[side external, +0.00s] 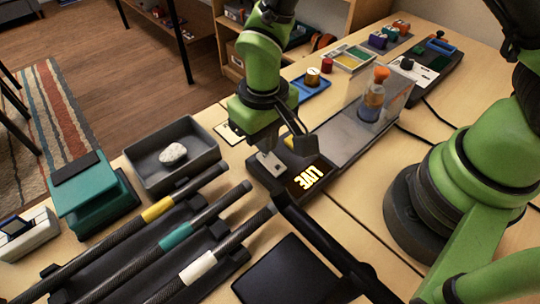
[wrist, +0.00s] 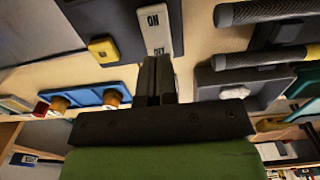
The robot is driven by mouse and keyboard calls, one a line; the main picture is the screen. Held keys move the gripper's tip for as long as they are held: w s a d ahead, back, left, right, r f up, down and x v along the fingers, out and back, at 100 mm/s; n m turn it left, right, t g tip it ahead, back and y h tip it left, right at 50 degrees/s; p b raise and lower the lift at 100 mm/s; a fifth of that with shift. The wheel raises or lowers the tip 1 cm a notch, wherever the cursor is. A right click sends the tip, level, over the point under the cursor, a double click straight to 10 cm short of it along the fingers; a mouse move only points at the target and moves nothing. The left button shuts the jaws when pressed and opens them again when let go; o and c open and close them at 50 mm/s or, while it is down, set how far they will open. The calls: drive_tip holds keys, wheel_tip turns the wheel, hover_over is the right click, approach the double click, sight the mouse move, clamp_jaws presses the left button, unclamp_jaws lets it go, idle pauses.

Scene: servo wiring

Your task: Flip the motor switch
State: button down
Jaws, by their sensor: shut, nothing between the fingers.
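The motor switch is a pale rocker (wrist: 157,28) marked ON at its far end in the wrist view; a second marking nearer my fingers is partly hidden. In the side view the pale switch (side external: 271,165) sits on a dark base beside a lit LIVE sign (side external: 308,178). My gripper (wrist: 156,62) is shut and empty, its fingertips at the near end of the rocker. In the side view my gripper (side external: 266,150) is right above the switch; whether it touches cannot be told.
A grey tray with a white stone (side external: 173,153) and a rack of dark rods (side external: 160,235) lie left of the switch. A clear-shielded motor unit (side external: 374,100) stands behind right. A blue tray (side external: 312,84) is at the back. A black pad (side external: 290,272) lies in front.

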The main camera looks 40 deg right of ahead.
drive_tip(key=shift+f, duration=1)
idle(0.3)
drive_tip(key=shift+r, duration=3.5)
drive_tip(key=shift+d+r, duration=0.15)
drive_tip(key=shift+r, duration=0.25)
drive_tip(key=s+d+r+m+t, duration=0.1)
drive_tip(key=s+d+r+t, duration=0.1)
drive_tip(key=s+d+r, duration=0.2)
drive_tip(key=s+d+r+m+t+y, duration=0.1)
drive_tip(key=s+d+r+t, duration=0.1)
drive_tip(key=r, duration=0.6)
drive_tip(key=s+d+r+m+t+y, duration=0.1)
drive_tip(key=s+d+r+m+t, duration=0.1)
drive_tip(key=s+d+r, duration=0.3)
wheel_tip(320, 180, up, 2)
drive_tip(key=shift+s+d+r+t, duration=0.1)
drive_tip(key=shift+s+d+t, duration=0.2)
drive_tip(key=shift+s+t, duration=0.5)
